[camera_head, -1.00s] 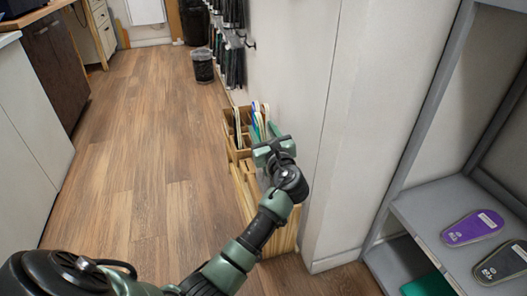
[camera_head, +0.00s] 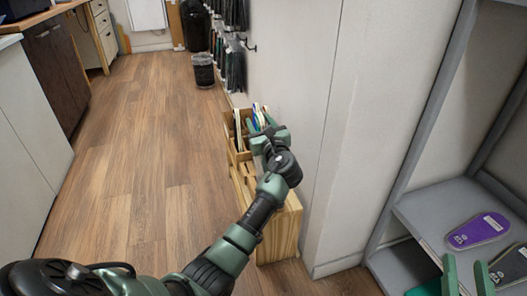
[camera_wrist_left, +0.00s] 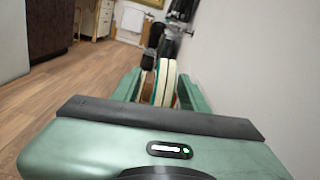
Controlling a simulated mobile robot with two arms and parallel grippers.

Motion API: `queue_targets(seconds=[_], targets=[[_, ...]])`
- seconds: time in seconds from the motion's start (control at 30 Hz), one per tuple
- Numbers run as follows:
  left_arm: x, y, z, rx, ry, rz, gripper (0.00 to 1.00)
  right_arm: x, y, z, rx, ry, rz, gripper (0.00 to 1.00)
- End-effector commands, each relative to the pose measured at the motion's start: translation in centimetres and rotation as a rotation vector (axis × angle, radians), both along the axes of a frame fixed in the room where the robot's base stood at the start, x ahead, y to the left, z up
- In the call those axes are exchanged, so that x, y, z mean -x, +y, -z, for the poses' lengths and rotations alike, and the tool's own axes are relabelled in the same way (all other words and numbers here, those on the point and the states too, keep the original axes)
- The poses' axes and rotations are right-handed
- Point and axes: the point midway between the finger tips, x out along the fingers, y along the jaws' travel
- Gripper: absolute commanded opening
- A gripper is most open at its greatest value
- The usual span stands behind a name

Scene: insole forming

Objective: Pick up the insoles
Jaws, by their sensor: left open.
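Several thin insoles (camera_head: 254,117) in white, blue and green stand upright in a wooden rack (camera_head: 284,222) by the wall. A purple insole (camera_head: 478,230) and a dark insole (camera_head: 510,265) lie flat on a grey shelf (camera_head: 420,212) at the right. My right gripper (camera_head: 466,262) is open at the lower right, in front of the shelf, its two green fingertips showing.
A white wall (camera_head: 350,150) stands close beside the rack, on its right. A wastebasket (camera_head: 203,70) and hanging dark items (camera_head: 232,65) are farther back. Cabinets (camera_head: 30,140) line the left side. The wooden floor (camera_head: 130,150) between is clear.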

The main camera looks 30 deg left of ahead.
Motion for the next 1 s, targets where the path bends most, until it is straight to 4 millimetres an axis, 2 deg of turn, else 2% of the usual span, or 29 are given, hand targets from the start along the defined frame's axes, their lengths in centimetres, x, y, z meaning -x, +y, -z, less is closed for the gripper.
queue_targets(seconds=[0.07,0.23,1.0], targets=[[0.01,0.01,-0.01,0.0,0.0,0.0,0.44,-0.01,0.0,0.0,0.0,0.001,0.0,0.36],[0.03,0.0,0.0,0.0,0.0,0.0,0.0,-0.01,0.0,0.03,0.0,0.002,0.0,0.36],[0.03,-0.01,0.02,0.0,0.0,0.0,0.0,0.0,-0.01,0.04,0.001,0.003,0.001,0.36]])
